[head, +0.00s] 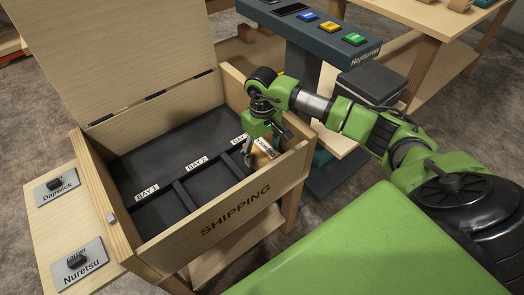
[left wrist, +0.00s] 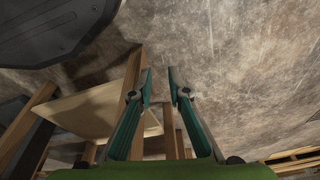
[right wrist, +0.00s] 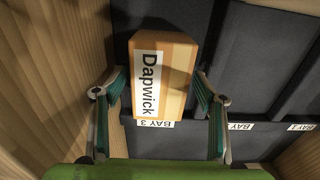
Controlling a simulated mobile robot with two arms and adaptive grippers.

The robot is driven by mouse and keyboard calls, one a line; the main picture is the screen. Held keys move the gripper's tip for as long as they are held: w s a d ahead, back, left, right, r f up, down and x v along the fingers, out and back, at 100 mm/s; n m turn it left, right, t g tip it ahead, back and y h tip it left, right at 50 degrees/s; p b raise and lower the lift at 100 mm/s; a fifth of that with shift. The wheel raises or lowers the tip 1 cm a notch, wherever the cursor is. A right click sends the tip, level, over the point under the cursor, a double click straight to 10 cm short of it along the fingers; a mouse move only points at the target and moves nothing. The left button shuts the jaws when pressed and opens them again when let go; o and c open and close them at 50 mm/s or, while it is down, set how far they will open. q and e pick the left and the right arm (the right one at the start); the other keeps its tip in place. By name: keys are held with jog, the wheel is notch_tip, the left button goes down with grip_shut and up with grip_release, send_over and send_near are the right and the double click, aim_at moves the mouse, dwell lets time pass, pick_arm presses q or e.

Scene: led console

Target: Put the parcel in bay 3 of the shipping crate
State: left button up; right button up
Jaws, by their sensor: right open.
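The wooden shipping crate (head: 205,243) stands with its lid raised, with labels BAY 1, BAY 2 and BAY 3 on the dividers inside. The parcel, a tan box with a white Dapwick label, is in the right wrist view (right wrist: 175,75), at bay 3 beside the crate's wooden side wall. It is partly hidden behind my gripper in the head view (head: 265,147). My right gripper (head: 262,150) is inside the crate and open, its fingers (right wrist: 160,95) on either side of the parcel with visible gaps. My left gripper (left wrist: 160,80) is open and empty, pointing toward the floor.
Bays 1 and 2 look empty. The crate's walls flank my right gripper.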

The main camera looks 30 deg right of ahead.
aim_at(262, 150)
pick_arm(q)
jog(key=shift+s, duration=0.15)
pick_arm(e)
jog(key=shift+r, duration=0.1)
pick_arm(q)
jog(key=shift+s+a+f+p, duration=0.1)
jog(key=shift+s+f+p, duration=0.15)
jog(key=shift+f, duration=0.4)
jog(key=shift+s+a+f+p, duration=0.15)
jog(key=shift+s+f, duration=0.15)
jog(key=shift+f, duration=0.4)
jog(key=shift+s+d+f+p, duration=0.1)
jog(key=shift+s+f+p, duration=0.15)
jog(key=shift+f, duration=0.4)
pick_arm(e)
notch_tip(262, 150, up, 12)
